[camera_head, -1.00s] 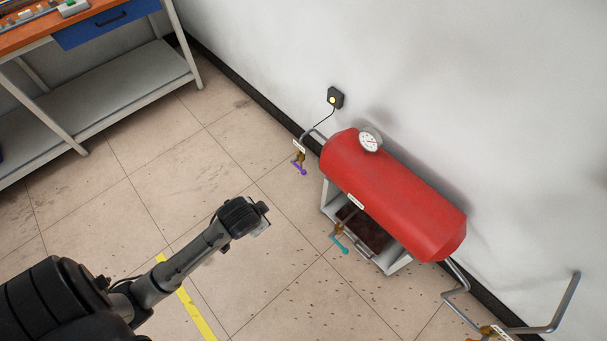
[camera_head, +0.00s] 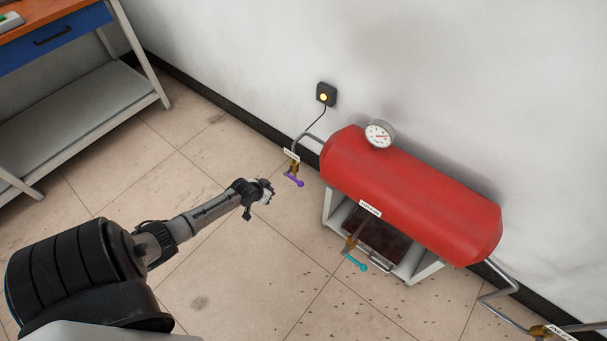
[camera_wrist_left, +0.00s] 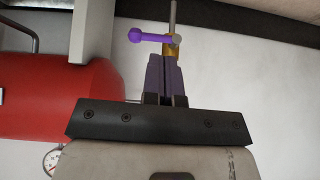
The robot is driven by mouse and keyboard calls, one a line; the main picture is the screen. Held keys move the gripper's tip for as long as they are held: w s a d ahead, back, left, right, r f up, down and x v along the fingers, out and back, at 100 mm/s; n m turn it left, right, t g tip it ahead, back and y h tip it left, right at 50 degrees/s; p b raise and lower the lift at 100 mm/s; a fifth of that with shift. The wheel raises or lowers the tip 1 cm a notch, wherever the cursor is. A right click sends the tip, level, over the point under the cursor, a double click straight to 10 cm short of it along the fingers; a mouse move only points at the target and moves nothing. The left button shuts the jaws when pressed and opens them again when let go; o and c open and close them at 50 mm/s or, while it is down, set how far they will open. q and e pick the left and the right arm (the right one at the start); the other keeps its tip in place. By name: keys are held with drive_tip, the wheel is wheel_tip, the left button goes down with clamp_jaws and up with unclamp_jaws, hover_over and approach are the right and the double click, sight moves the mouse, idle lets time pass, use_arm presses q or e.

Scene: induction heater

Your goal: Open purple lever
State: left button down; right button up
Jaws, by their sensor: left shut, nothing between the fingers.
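The purple lever (camera_head: 294,180) is a short bar with a ball end. It sits on a brass valve (camera_head: 292,167) on the pipe at the left end of the red tank (camera_head: 410,190). My left gripper (camera_head: 266,190) is to the left of the lever in the head view. In the left wrist view the lever (camera_wrist_left: 150,38) lies crosswise just beyond the fingertips. There my left gripper (camera_wrist_left: 164,57) has its fingers together with nothing between them. I cannot tell whether the fingertips touch the valve. My right gripper is not in view.
A teal lever (camera_head: 355,262) hangs at the front of the tank's stand. A gauge (camera_head: 379,133) sits on the tank and a black wall box (camera_head: 326,94) has a lit yellow button. A workbench (camera_head: 60,105) stands at the left. The floor between is clear.

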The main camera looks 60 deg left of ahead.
use_arm(q)
drive_tip(key=w+r+t, duration=0.1)
drive_tip(key=w+t, duration=0.1)
drive_tip(key=w+r+t, duration=0.1)
drive_tip(key=r, duration=0.1)
drive_tip(key=shift+w+a+t+y, duration=0.1)
drive_tip(key=shift+w+t+y, duration=0.25)
drive_tip(key=shift+t+y, duration=0.05)
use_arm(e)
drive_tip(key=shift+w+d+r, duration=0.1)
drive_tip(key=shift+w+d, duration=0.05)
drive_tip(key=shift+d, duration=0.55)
use_arm(q)
drive_tip(key=shift+w+f, duration=0.1)
drive_tip(key=s+f+b+x, duration=0.1)
drive_tip(key=f+b+x, duration=0.1)
drive_tip(key=b+x, duration=0.9)
drive_tip(key=shift+w+f+b, duration=0.4)
drive_tip(key=shift+f, duration=0.2)
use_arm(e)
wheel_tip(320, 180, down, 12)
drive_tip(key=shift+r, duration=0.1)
